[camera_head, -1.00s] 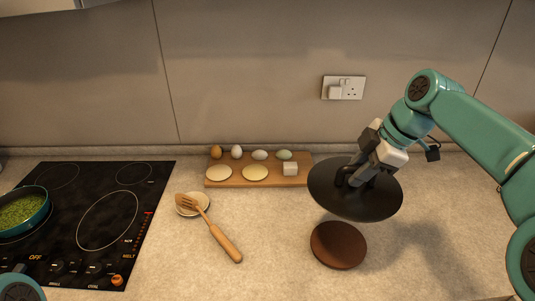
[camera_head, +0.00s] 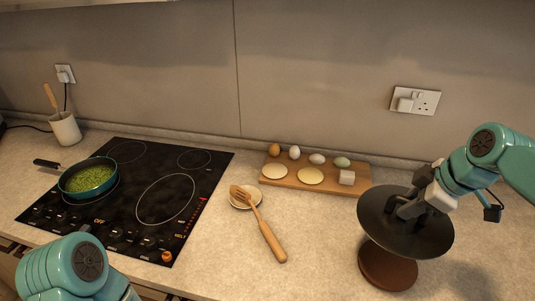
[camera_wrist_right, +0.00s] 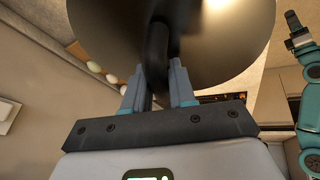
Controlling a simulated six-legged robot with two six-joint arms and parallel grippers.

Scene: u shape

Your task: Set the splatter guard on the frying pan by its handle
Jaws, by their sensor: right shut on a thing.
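The splatter guard (camera_head: 377,208) is a dark round disc held above the counter at the right. My right gripper (camera_head: 408,208) is shut on its handle at the middle of the disc. The black arched handle (camera_wrist_right: 158,50) sits between the two fingers in the right wrist view, with the disc (camera_wrist_right: 225,45) beyond.
A brown round mat (camera_head: 388,268) lies under the guard. A wooden spatula (camera_head: 262,225) rests on a small dish. A wooden board (camera_head: 318,180) holds eggs, pale discs and a white block. A utensil pot (camera_head: 65,128) stands behind the hob (camera_head: 140,225).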

